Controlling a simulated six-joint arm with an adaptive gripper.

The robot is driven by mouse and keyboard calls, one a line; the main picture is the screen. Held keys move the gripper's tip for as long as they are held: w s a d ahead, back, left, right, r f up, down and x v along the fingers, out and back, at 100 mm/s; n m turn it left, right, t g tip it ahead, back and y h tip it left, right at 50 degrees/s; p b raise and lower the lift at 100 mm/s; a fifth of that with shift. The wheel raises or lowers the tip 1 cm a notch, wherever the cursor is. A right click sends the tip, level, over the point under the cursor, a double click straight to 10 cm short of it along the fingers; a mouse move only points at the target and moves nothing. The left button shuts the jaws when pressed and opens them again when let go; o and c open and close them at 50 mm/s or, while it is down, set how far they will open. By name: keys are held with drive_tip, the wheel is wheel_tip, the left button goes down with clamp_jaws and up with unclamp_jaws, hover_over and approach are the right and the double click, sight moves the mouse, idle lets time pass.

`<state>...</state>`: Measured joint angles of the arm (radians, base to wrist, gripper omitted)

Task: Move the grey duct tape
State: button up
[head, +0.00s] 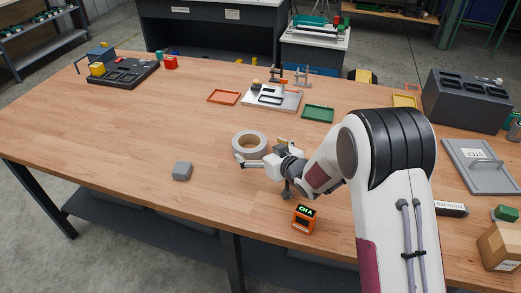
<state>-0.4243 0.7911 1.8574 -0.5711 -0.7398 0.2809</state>
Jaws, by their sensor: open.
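The grey duct tape (249,135) is a roll lying flat near the middle of the wooden table, its open hole facing up. My gripper (246,157) is at the near side of the roll, pointing left, with its fingers spread open. One finger shows just in front of the roll and the other is close to its right side. From this view I cannot tell whether either finger touches the tape. My arm comes in from the right and hides the table behind it.
A grey block (182,171) lies to the left and an orange device (305,217) stands near the front edge. The table's left middle is clear.

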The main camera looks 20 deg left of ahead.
sight(244, 141)
drive_tip(key=shift+w, duration=0.1)
drive_tip(key=shift+x, duration=3.85)
drive_tip(key=c, duration=1.4)
